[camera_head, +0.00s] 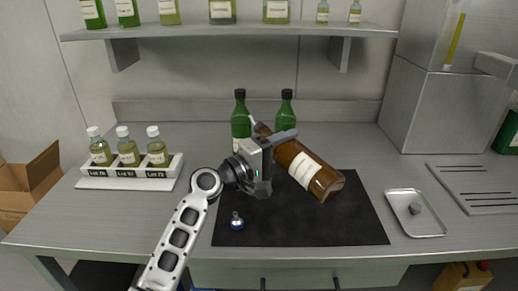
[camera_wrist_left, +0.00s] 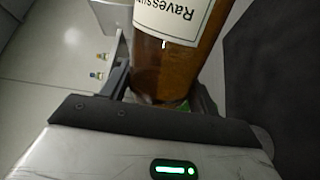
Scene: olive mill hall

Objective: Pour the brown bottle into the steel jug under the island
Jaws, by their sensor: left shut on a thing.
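The brown bottle (camera_head: 312,172) with a white label is in my left gripper (camera_head: 274,150), which is shut on it near its neck end. The bottle is tilted over the dark mat (camera_head: 350,225), its neck up and left, its base to the lower right. I cannot tell whether its base touches the mat. In the left wrist view the bottle (camera_wrist_left: 170,70) fills the middle, with part of its label readable. No steel jug shows in either view. My right gripper is not in view.
Two green bottles (camera_head: 240,120) stand behind my left gripper. A white rack (camera_head: 150,172) with three labelled bottles is at left. A metal tray (camera_head: 415,215) is at right. A shelf (camera_head: 200,33) crosses above.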

